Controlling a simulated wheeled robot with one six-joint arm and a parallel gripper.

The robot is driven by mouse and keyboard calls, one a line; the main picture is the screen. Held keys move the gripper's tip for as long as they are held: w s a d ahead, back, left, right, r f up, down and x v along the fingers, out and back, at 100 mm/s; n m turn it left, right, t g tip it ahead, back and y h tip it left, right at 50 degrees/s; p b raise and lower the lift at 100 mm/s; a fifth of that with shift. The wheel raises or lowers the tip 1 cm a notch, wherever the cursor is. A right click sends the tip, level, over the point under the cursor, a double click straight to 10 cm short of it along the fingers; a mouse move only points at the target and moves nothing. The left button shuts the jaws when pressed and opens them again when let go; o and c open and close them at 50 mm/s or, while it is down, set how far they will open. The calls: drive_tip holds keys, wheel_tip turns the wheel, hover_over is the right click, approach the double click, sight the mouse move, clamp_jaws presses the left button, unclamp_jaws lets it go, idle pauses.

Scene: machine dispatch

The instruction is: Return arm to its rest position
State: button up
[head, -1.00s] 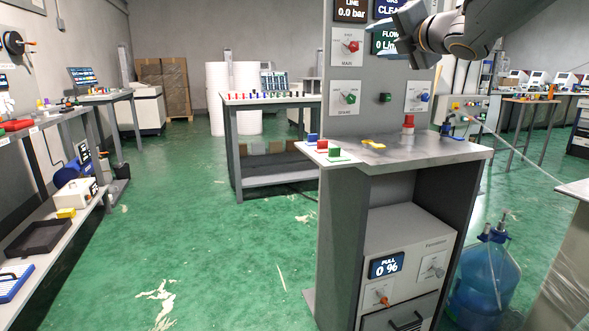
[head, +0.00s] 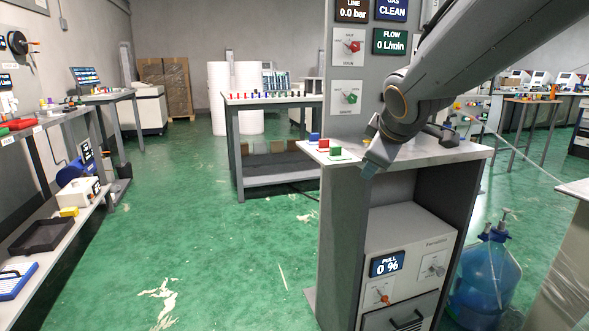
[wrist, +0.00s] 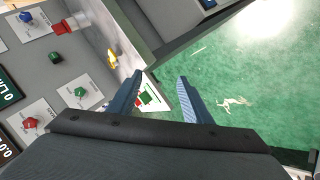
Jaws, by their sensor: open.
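My gripper (head: 372,162) hangs at the front edge of the grey machine stand's top (head: 425,156) in the head view, with my arm reaching in from the upper right. In the wrist view its two blue fingers (wrist: 161,98) are apart with nothing between them. The green floor and a corner of the stand with a small green block show past the fingers. My arm hides part of the panel and the stand's top in the head view.
Red, blue and green blocks (head: 335,152) sit on the stand's left corner. The upright panel (head: 347,122) with knobs rises behind. A blue water bottle (head: 484,275) stands at lower right. The green floor (head: 200,220) at left is clear.

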drive_tip(key=s+a+f+m+g, duration=0.3)
drive_tip(key=s+f, duration=0.2)
drive_tip(key=s, duration=0.4)
drive_tip(key=s+a+f+m+g+y, duration=0.1)
drive_tip(key=s+a+f+m+g, duration=0.15)
drive_tip(key=s+f, duration=0.55)
drive_tip(key=s+a+f+m+g, duration=0.2)
drive_tip(key=s+f+m+g, duration=0.15)
drive_tip(key=s, duration=0.75)
drive_tip(key=d+r+m+p, duration=0.2)
drive_tip(key=d+r+p, duration=0.7)
drive_tip(key=p, duration=0.9)
drive_tip(key=shift+s+r+g, duration=0.4)
drive_tip(key=shift+r, duration=0.35)
